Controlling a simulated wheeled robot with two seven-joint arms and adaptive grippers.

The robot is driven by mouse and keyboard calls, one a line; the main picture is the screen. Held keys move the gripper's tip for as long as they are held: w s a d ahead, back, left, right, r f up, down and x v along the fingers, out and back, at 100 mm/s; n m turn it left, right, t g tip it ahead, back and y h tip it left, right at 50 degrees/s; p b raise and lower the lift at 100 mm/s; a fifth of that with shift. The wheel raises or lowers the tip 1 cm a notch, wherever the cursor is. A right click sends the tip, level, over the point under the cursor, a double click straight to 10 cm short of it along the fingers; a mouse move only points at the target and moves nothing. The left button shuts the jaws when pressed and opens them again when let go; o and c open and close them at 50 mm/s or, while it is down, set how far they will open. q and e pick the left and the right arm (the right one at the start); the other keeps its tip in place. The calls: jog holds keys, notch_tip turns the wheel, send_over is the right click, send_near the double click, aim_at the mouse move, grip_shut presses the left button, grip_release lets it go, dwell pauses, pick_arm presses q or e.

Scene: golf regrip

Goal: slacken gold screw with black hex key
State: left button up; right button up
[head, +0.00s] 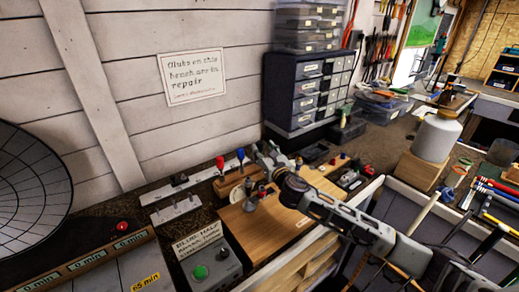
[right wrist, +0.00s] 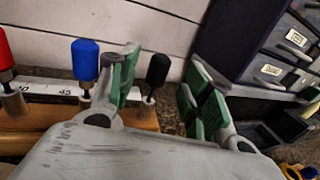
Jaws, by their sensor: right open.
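The black-handled hex key (right wrist: 157,70) stands upright in a wooden rack (right wrist: 45,128), seen in the gap between the fingers of my right gripper (right wrist: 165,85). The fingers are spread, with green pads, and do not visibly touch the key. In the head view my right gripper (head: 268,158) is over the right end of the rack, and I cannot make out the black key there. A blue key (right wrist: 86,62) and a red key (right wrist: 5,50) stand to its left. I cannot pick out the gold screw. My left gripper is out of view.
A wooden board (head: 285,225) with small metal fittings lies in front of the rack. A grey box with a green button (head: 201,271) is at front left. Drawer cabinets (head: 308,90) stand behind. A white jug (head: 436,138) sits on a wooden block at right.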

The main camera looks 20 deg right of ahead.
aim_at(261, 146)
jog(key=shift+w+a, duration=0.15)
jog(key=shift+w, duration=1.05)
jog(key=shift+w+a, duration=0.1)
jog(key=shift+w, duration=1.05)
grip_shut()
